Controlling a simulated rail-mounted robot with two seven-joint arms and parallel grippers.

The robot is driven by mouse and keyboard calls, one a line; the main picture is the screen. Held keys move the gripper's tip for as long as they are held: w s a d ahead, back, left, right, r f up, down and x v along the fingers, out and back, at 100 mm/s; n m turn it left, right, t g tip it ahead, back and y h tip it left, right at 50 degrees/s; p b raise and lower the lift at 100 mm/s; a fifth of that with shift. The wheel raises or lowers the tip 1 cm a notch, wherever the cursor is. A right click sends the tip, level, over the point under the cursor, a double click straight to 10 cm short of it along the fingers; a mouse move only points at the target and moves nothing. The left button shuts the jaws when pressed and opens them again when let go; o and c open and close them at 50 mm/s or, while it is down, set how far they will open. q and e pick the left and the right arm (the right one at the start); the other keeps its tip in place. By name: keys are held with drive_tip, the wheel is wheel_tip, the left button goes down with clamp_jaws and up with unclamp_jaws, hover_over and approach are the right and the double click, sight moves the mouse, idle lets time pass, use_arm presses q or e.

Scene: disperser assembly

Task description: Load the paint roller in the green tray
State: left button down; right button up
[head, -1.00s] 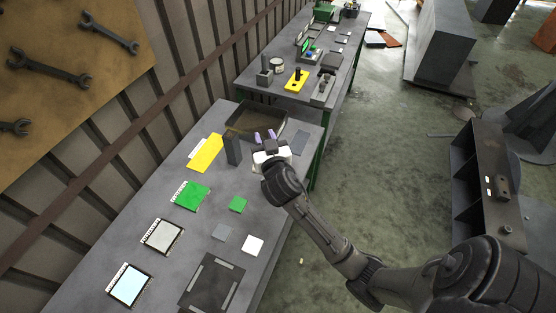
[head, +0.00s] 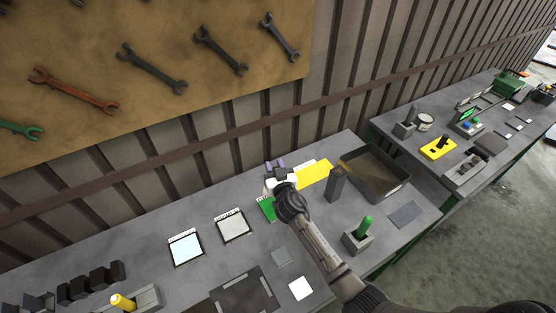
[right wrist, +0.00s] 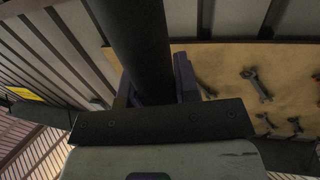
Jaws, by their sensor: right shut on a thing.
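My right gripper (head: 276,170) is over the bench, at the green labelled panel (head: 267,208), which it and the arm partly cover. In the right wrist view, its purple fingers (right wrist: 155,85) are shut on a thick dark cylinder (right wrist: 136,45) that runs up out of the picture. I cannot tell whether this is the paint roller; its far end is out of view. A green-handled thing (head: 366,226) stands upright in a grey holder (head: 357,242) at the right. My left gripper is not in view.
A dark open tray (head: 397,188) and an upright dark block (head: 336,185) stand to the right, near a yellow panel (head: 315,173). White panels (head: 186,248) lie to the left. A yellow-handled thing (head: 122,302) sits at the front left. The wall is close behind.

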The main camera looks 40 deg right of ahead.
drive_tip(key=shift+a+f+b, duration=0.1)
drive_tip(key=shift+f+b, duration=0.15)
drive_tip(key=shift+b, duration=0.15)
drive_tip(key=shift+f+b, duration=0.7)
drive_tip(key=shift+f, duration=0.15)
wheel_tip(320, 180, down, 2)
drive_tip(key=shift+f+b, duration=0.25)
drive_tip(key=shift+b, duration=0.8)
drive_tip(key=shift+f+b, duration=0.3)
drive_tip(key=shift+f, duration=0.1)
drive_tip(key=shift+f+b, duration=0.3)
drive_tip(key=shift+b, duration=0.05)
drive_tip(key=shift+f, duration=0.25)
